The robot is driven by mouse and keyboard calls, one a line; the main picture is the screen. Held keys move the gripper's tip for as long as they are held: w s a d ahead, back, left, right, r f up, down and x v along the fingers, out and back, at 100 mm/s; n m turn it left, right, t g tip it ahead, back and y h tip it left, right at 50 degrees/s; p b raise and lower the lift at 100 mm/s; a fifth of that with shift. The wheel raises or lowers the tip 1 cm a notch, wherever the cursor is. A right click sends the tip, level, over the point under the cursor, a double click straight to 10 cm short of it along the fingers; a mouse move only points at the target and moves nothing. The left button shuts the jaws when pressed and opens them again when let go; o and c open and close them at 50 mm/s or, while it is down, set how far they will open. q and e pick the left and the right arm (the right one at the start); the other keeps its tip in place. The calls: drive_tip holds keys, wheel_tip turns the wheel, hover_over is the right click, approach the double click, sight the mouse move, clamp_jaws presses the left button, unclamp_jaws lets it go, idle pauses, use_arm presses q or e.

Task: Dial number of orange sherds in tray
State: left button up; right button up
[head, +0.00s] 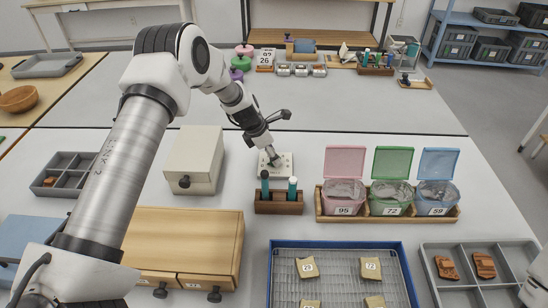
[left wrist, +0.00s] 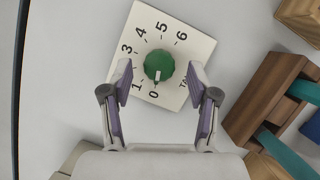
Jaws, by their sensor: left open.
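A white dial plate (head: 281,169) lies on the table; in the left wrist view, the dial plate (left wrist: 196,48) shows numbers 0 to 6 around a green knob (left wrist: 159,64). The knob's white pointer faces 0. My left gripper (left wrist: 159,84) is open, its fingers either side of the knob without visible contact; in the head view, the left gripper (head: 270,150) hides the knob. A grey compartment tray (head: 464,246) at the lower right holds two orange sherds (head: 446,267) (head: 484,265). My right gripper is out of view.
Lidded pink, green and blue bins (head: 389,197) stand right. Another grey tray (head: 65,160) with an orange piece is far left.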

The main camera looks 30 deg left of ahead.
use_arm(q)
drive_tip(key=shift+x, duration=0.85)
drive_tip(key=shift+r, duration=0.1)
clamp_jaws()
